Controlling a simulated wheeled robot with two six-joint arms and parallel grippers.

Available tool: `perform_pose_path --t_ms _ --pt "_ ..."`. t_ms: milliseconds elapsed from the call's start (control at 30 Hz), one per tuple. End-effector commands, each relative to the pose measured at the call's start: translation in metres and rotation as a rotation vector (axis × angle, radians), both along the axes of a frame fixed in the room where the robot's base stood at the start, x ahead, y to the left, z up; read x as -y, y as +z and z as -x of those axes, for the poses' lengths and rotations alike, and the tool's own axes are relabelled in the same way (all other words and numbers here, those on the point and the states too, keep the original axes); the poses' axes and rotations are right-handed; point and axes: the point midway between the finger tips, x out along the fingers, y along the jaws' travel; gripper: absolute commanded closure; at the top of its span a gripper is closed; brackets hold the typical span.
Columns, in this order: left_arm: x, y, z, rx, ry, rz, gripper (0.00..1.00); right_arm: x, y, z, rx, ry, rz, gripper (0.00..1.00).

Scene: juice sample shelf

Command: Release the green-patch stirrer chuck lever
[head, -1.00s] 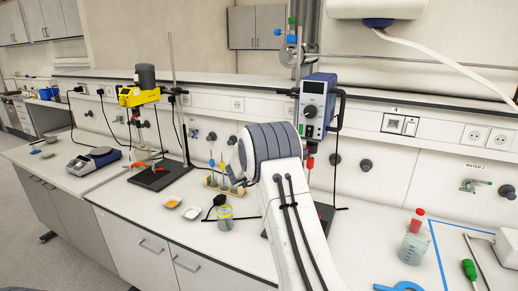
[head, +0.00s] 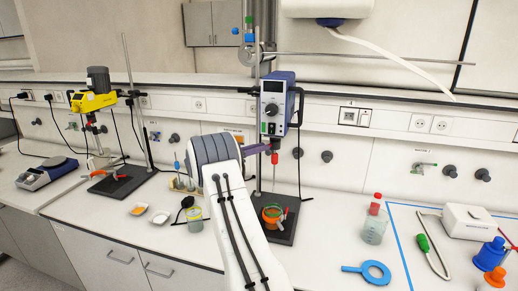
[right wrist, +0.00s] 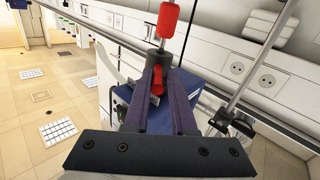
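The blue-grey overhead stirrer (head: 281,92) hangs on a stand in the middle of the head view, with a small green patch low on its front. Its dark chuck and a red part (head: 274,158) show below. My right gripper (head: 266,149) reaches to the chuck from the left, partly hidden by my own wrist. In the right wrist view, its two purple fingers (right wrist: 163,72) are apart, with the red chuck lever (right wrist: 157,83) showing between them and the dark chuck (right wrist: 156,62) at their tips. Firm contact cannot be told. My left gripper is not in view.
An orange-rimmed vessel (head: 272,214) stands on the dark stand base. A yellow stirrer (head: 93,101) stands further left. A beaker (head: 195,219) is close to my arm. Some bench front is clear.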

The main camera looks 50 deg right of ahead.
Motion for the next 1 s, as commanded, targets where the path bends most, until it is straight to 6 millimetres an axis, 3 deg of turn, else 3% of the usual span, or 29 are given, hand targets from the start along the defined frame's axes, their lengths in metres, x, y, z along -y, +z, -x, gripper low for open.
perform_pose_path --t_ms 467,800,1000 --pt "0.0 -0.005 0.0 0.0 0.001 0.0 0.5 -0.009 -0.001 -0.003 0.001 0.001 0.001 0.54" --pt "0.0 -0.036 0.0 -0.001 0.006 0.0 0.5 -0.069 -0.003 -0.022 0.004 0.004 0.002 0.54" --pt "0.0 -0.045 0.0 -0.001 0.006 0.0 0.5 -0.095 0.0 -0.029 0.004 0.002 0.002 0.54"
